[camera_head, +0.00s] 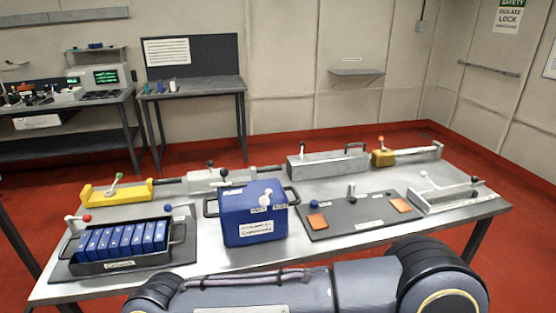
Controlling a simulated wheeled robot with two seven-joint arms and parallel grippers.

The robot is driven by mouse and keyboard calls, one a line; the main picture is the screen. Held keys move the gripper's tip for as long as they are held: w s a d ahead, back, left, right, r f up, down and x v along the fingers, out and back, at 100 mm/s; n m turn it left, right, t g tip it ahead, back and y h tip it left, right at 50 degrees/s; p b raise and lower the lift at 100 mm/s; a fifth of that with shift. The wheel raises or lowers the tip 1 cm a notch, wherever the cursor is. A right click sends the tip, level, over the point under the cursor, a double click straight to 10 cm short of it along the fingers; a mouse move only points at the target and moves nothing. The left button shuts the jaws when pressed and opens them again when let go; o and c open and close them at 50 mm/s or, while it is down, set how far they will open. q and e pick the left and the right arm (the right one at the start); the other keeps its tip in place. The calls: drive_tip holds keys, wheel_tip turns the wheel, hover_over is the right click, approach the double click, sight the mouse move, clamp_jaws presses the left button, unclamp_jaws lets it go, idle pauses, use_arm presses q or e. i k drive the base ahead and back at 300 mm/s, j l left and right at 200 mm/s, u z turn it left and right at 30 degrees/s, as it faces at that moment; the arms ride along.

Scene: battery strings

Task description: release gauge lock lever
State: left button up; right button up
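Several fixtures with small knobbed levers stand on the grey table, and I cannot tell for sure which is the gauge. A yellow fixture (118,193) at the back left has a green-knobbed lever (118,178). Lock states are too small to read. Neither gripper shows; only my dark arm links cross the bottom edge.
A black tray (122,265) of blue cells sits front left, with a red-knobbed lever beside it. A blue box (247,225) stands at centre. A dark plate (345,226) carries two orange pads and small knobs. Bare table (215,262) shows along the front.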

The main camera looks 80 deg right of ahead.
sight(423, 174)
drive_tip(key=k+j+z, duration=0.1)
drive_tip(key=z, duration=3.8)
drive_tip(key=i+l+u, duration=0.15)
drive_tip(key=u, duration=0.75)
drive_tip(key=i+l+u, duration=0.45)
drive_tip(key=l, duration=0.15)
drive_tip(key=l+u, duration=0.25)
drive_tip(key=i+l+u, duration=0.25)
drive_tip(key=l, duration=0.25)
drive_tip(key=i+l, duration=0.1)
drive_tip(key=l, duration=0.45)
drive_tip(key=i+l, duration=0.15)
drive_tip(key=l, duration=0.4)
drive_tip(key=i+l+u, duration=0.1)
drive_tip(key=l, duration=0.5)
drive_tip(key=i+l, duration=0.1)
drive_tip(key=l, duration=0.45)
